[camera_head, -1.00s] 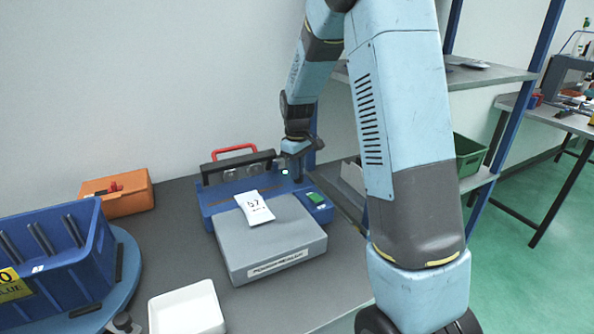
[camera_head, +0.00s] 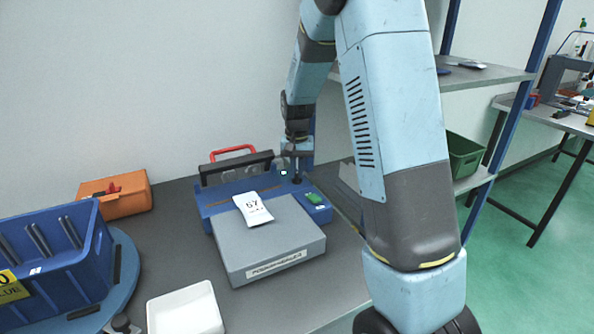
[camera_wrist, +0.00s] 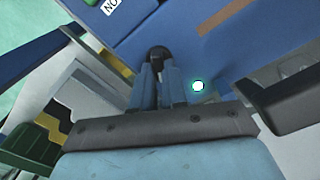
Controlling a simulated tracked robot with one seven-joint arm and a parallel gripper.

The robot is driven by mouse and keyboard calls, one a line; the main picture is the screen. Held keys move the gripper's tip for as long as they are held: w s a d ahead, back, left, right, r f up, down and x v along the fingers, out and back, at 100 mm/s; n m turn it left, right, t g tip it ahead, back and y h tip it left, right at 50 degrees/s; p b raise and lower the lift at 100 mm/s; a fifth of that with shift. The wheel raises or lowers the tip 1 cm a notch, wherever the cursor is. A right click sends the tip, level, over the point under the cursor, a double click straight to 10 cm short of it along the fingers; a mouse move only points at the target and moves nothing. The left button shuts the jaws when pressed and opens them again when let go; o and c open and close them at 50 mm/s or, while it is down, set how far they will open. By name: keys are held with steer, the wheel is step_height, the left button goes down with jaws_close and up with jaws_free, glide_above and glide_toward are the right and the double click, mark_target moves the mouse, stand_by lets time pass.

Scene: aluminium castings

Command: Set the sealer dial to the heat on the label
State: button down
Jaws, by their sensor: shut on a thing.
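The blue sealer (camera_head: 212,204) stands against the wall on the bench, with a grey platform (camera_head: 262,237) in front. A white label (camera_head: 252,209) lies on the platform; its large number looks like 67, and smaller print is unreadable. My gripper (camera_head: 297,179) points down at the sealer's back right. In the wrist view my gripper (camera_wrist: 160,88) is shut on the black dial knob (camera_wrist: 158,54). The fingers hide part of the knob, and I cannot read its setting. A small lit lamp (camera_wrist: 198,86) shows beside the fingers.
A green part (camera_head: 315,198) is on the sealer's right end. The red handle (camera_head: 233,150) and dark bar (camera_head: 236,167) rise behind. An orange box (camera_head: 115,195), blue bin (camera_head: 95,262) and white tray (camera_head: 185,312) stand left. A shelf post is close right.

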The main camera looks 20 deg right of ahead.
steer(key=m, duration=0.4)
steer(key=shift+w+d+r+m, duration=0.1)
steer(key=shift+d+r+m, duration=0.05)
steer(key=shift+m, duration=1.75)
steer(key=c, duration=1.2)
jaws_free()
steer(key=shift+o, duration=0.2)
step_height(320, 180, up, 14)
steer(key=shift+f, duration=0.25)
